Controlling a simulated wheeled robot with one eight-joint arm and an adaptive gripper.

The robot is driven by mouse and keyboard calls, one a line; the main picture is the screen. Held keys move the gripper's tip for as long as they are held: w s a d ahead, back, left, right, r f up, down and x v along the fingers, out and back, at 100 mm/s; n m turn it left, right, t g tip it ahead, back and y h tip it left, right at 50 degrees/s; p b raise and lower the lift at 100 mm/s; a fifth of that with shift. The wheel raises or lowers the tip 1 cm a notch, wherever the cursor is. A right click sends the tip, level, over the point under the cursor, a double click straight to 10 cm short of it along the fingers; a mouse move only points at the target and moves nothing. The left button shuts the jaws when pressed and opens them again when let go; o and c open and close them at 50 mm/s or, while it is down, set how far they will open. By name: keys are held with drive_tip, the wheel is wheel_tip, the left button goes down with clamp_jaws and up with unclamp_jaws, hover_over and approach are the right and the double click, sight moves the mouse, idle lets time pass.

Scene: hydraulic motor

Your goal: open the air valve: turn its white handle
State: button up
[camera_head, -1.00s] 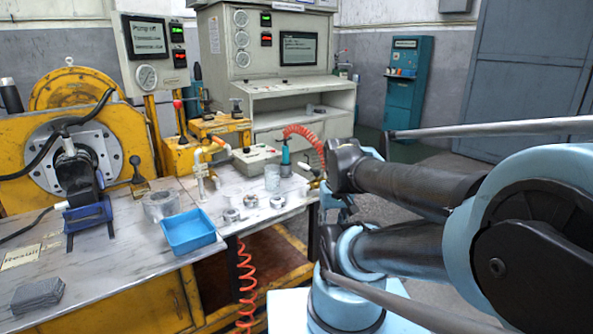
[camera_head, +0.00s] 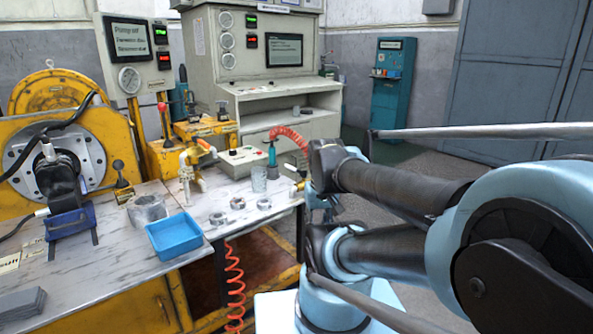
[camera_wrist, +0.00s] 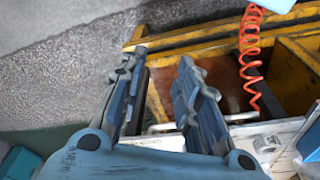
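The air valve (camera_head: 299,185) looks like the small brass-yellow fitting at the right end of the workbench, with a thin white handle (camera_head: 290,167) at its upper left. It is small and partly hidden by my arm. My gripper (camera_head: 322,206) is just right of the valve and lower, apart from it as far as I can tell, and largely hidden among the arm links. In the wrist view my gripper (camera_wrist: 160,62) has its two dark fingers spread, with nothing between them. I cannot make out the valve or its handle in the wrist view.
The workbench (camera_head: 110,240) holds a blue tray (camera_head: 173,235), a glass (camera_head: 259,179), several metal rings and a teal bottle-like tool (camera_head: 271,155). A red coiled hose (camera_head: 235,280) hangs in front of the bench.

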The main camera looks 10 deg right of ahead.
drive_tip(key=shift+s+r, duration=0.35)
drive_tip(key=shift+s, duration=0.05)
clamp_jaws()
drive_tip(key=w+d+r+m+h, duration=0.1)
drive_tip(key=w+r+m, duration=0.2)
drive_tip(key=w+r, duration=0.5)
drive_tip(key=w+d+r+m+h, duration=0.1)
drive_tip(key=w+r+m, duration=0.25)
drive_tip(key=w, duration=0.75)
drive_tip(key=w+a+m+h, duration=0.1)
drive_tip(key=w+m, duration=0.4)
drive_tip(key=w, duration=1.7)
drive_tip(key=shift+r+m, duration=0.35)
drive_tip(key=shift+r, duration=0.05)
drive_tip(key=shift+w, duration=0.1)
